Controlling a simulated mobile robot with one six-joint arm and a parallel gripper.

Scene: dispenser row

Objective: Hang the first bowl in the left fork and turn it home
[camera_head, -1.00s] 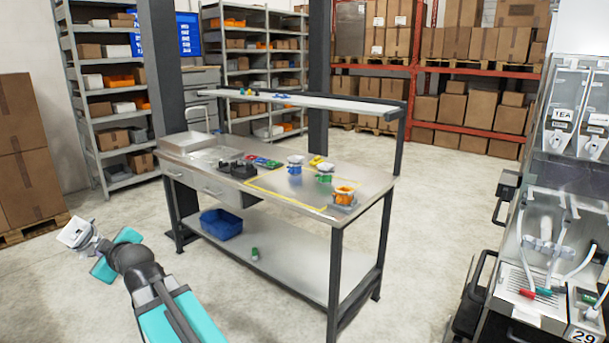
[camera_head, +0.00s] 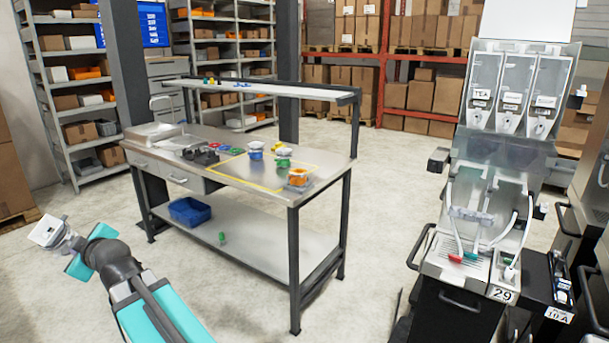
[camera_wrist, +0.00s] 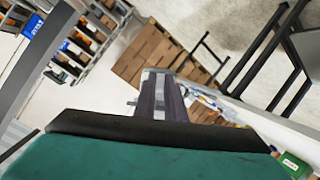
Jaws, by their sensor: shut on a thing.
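My gripper (camera_head: 64,242) is at the lower left of the head view, out over the floor in front of the workbench. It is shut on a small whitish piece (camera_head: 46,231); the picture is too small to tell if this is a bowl. Several small coloured parts stand on the bench, among them a white-topped blue one (camera_head: 256,150), a white-topped green one (camera_head: 283,155) and an orange one (camera_head: 298,177). The dispenser machine (camera_head: 505,170) stands at the right, far from my gripper. Grey fork-like brackets (camera_head: 472,214) and pale hoses show in its bay; details are unclear.
The workbench (camera_head: 225,180) has a raised shelf and a blue bin (camera_head: 190,211) below. Canisters (camera_head: 510,95) top the machine, and a drip tray (camera_head: 458,252) lies below its bay. Bare floor (camera_head: 365,235) separates bench and machine. Storage shelves line the back.

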